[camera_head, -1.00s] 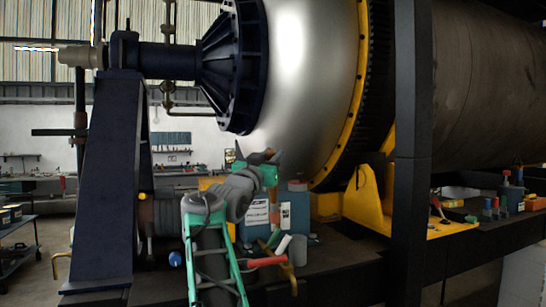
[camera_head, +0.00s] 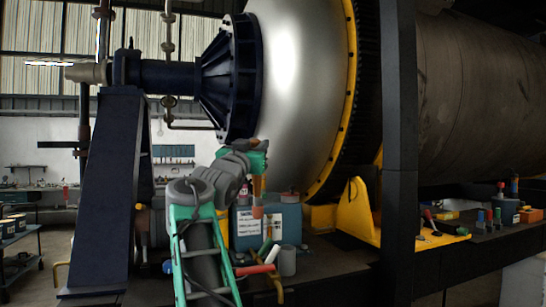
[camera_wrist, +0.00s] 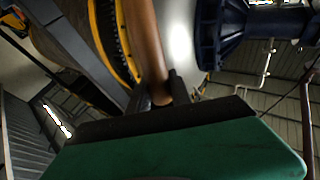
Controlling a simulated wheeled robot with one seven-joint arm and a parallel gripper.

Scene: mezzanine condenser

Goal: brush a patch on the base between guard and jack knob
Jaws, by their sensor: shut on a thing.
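My gripper (camera_head: 258,170) is shut on a brush with a brown wooden handle (camera_head: 257,188) and hangs it nearly upright in front of a blue box. In the wrist view the handle (camera_wrist: 146,45) runs up between the dark fingers (camera_wrist: 160,97); the brush's far end is not clear there. The yellow guard (camera_head: 356,214) stands to the right of the brush, apart from it. The dark base (camera_head: 330,262) runs below them. I cannot make out the jack knob for certain.
The blue box (camera_head: 288,222) stands close behind the brush. A grey cup (camera_head: 287,260) and a red-handled tool (camera_head: 256,270) lie in front of it on the base. A dark post (camera_head: 399,150) rises at the right. Small bottles (camera_head: 489,219) stand beyond it.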

